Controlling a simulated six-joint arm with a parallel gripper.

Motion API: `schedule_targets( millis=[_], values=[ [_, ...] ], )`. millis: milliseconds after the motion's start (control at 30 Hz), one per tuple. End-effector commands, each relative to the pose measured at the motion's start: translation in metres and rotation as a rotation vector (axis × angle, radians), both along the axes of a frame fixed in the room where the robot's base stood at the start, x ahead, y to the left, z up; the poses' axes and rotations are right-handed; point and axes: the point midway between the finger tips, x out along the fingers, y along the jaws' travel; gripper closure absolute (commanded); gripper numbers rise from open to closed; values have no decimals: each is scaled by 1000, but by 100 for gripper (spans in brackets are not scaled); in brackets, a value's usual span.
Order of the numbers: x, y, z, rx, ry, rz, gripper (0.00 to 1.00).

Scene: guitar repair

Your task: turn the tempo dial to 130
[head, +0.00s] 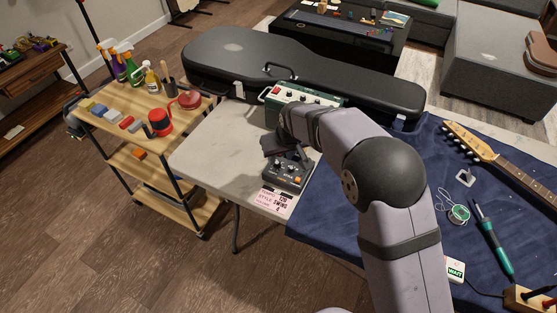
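A small dark grey box with knobs (288,174) sits on the pale table near its front edge. It has an orange part on its top. The tempo dial cannot be told apart from the other controls at this size. A pink card (274,201) lies in front of the box with "STYLE SWING" on it; its top line looks like a tempo number but is too small to read surely. My gripper (275,147) is just behind and above the box's back left. Whether it touches the box, and whether its fingers are apart, I cannot tell.
A green amplifier-like box (300,96) stands behind my gripper, before a black guitar case (300,72). A blue cloth (345,225) covers the table's right, holding a guitar neck (505,170), a soldering iron (493,240) and a "WAIT" box (455,270). A wooden cart (150,160) stands left.

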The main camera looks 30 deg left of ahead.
Motion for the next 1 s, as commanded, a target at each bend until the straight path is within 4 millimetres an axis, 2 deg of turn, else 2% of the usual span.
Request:
schedule_targets(
  millis=[400,867,1000],
  values=[
    [12,12,-42,-1,1,0,65],
    [14,15,-50,0,0,0,65],
    [14,15,-50,0,0,0,99]
  ],
)
